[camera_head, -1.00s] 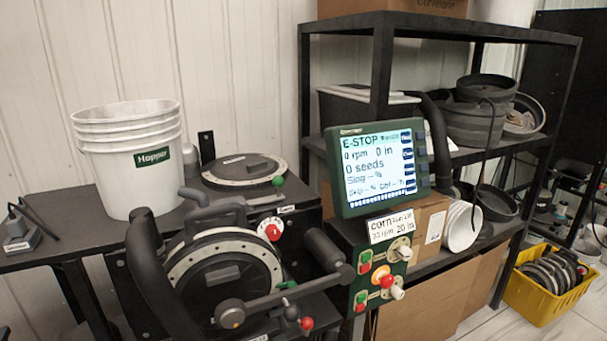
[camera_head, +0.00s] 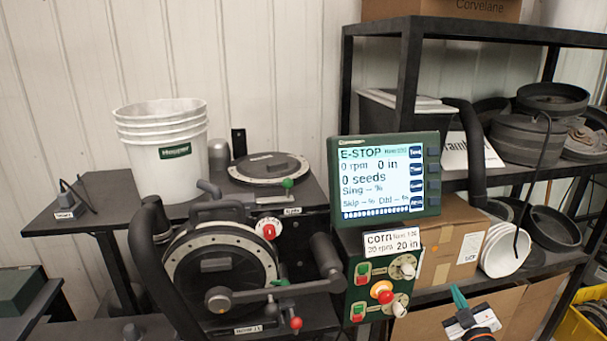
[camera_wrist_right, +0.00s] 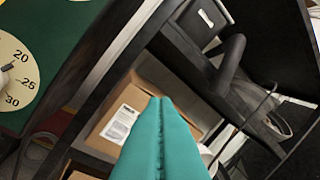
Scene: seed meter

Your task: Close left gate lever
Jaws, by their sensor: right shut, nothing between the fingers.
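The front seed meter (camera_head: 180,270) is a round black disc unit with a pale marked ring. A grey crank arm (camera_head: 262,294) crosses its front. A small green-tipped lever (camera_head: 281,282) and a red-knobbed lever (camera_head: 296,322) show at its lower right. A second green-knobbed lever (camera_head: 287,184) stands by the rear disc unit. I cannot tell which is the left gate lever. My right gripper (camera_head: 459,294) has teal fingers, shut and empty, right of the control panel and well apart from the levers. It also shows in the right wrist view (camera_wrist_right: 160,105). My left gripper is out of view.
A monitor (camera_head: 386,178) reading E-STOP stands above a green control panel (camera_head: 358,300) with knobs and buttons, between the meters and my right gripper. A black shelf (camera_head: 470,32) with cardboard boxes (camera_head: 452,240) is on the right. White buckets (camera_head: 160,170) stand at the left.

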